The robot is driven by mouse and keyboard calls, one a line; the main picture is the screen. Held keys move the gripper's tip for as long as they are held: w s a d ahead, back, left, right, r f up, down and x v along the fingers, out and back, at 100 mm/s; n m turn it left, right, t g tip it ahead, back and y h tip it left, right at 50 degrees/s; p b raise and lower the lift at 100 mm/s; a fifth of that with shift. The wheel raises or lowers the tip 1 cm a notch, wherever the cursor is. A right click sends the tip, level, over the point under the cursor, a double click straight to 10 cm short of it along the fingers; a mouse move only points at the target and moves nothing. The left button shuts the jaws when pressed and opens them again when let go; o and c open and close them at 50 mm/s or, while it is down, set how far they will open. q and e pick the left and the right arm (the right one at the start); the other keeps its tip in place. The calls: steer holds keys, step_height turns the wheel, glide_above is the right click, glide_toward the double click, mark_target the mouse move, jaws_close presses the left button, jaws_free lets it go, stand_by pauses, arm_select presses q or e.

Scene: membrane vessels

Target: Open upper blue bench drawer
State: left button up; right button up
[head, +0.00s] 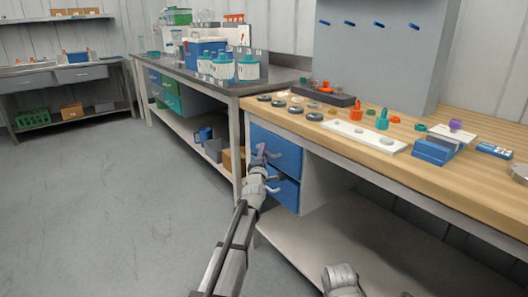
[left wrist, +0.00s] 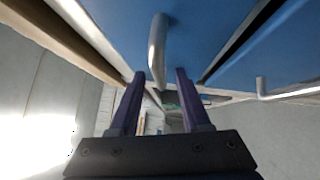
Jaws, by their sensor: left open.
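The upper blue bench drawer (head: 284,147) is under the wooden bench and looks shut. The lower blue drawer (head: 287,194) is below it, also looking shut, with its own handle. My left gripper (head: 261,153) is in front of the upper drawer, at its handle. In the left wrist view the open purple fingers (left wrist: 160,74) point at the blue front, and the grey upper handle (left wrist: 157,45) lies in line with the gap between the fingertips. I cannot tell whether they touch it. My right gripper is not in view; only part of that arm shows at the bottom.
The wooden bench top (head: 470,186) carries rings, a white plate (head: 364,136), coloured fittings and a blue block (head: 433,151). A grey bench (head: 215,85) with bottles stands behind left. A lower shelf (head: 330,248) juts out below the drawers. The floor (head: 110,210) at left is clear.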

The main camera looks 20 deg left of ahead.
arm_select(q)
steer(key=shift+w+a+r, duration=0.1)
steer(key=shift+w, duration=0.65)
steer(key=shift+c, duration=0.4)
jaws_close()
steer(key=shift+s, duration=0.1)
stand_by(0.4)
